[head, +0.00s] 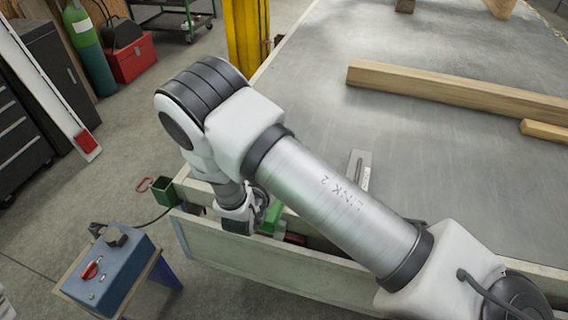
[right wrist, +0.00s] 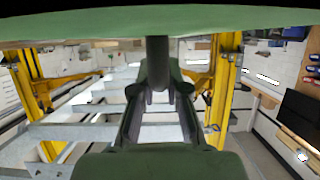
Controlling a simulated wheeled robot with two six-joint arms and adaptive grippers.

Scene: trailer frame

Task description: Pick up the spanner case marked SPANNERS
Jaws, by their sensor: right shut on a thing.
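My right arm crosses the head view from the lower right down to the tray along the bench's edge. My right gripper (head: 262,208) is low at this tray, mostly hidden by its own wrist. A green case (head: 273,217) shows right beside its fingers. In the right wrist view my gripper (right wrist: 158,92) is shut around a dark upright piece, with a broad green surface (right wrist: 70,30) close across the top, seemingly the same case. No SPANNERS marking is legible. My left gripper is not in view.
The grey bench top (head: 430,160) carries long timber (head: 450,86) and a metal plate (head: 359,170). The tray (head: 230,258) holds a red item (head: 295,238). A blue control box (head: 110,268) stands left of it. Steel rails (right wrist: 75,132) and yellow posts (right wrist: 222,85) show in the wrist view.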

